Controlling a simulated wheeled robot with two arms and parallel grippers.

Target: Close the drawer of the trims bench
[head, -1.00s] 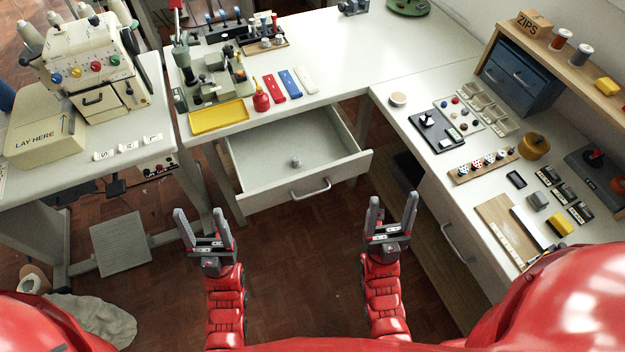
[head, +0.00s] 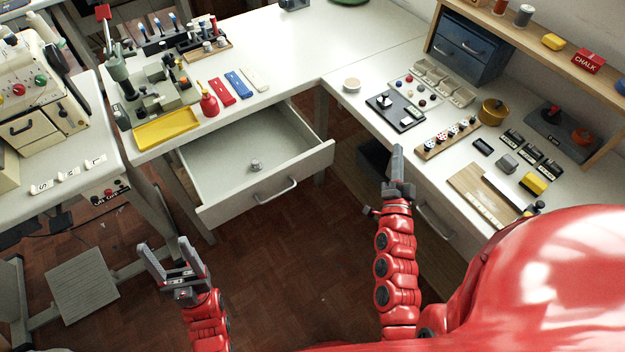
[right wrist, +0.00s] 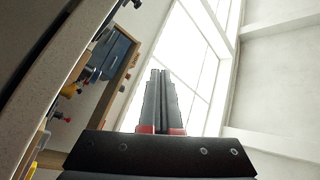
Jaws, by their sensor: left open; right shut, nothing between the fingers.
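The drawer (head: 222,173) of the white trims bench (head: 290,62) stands pulled out, with a small grey knob-like item (head: 256,165) inside. Its front panel carries a metal bar handle (head: 277,191). My left gripper (head: 167,254) is open and empty, below and left of the drawer in the head view. My right gripper (head: 398,162) is shut and empty, to the right of the drawer front and apart from it. In the right wrist view its closed fingers (right wrist: 161,100) point up toward a bright window.
A yellow tray (head: 167,128) and a red bottle (head: 208,100) stand on the bench above the drawer. The right-hand table holds a black pad (head: 395,111) and a blue cabinet (head: 466,46). Open floor lies before the drawer.

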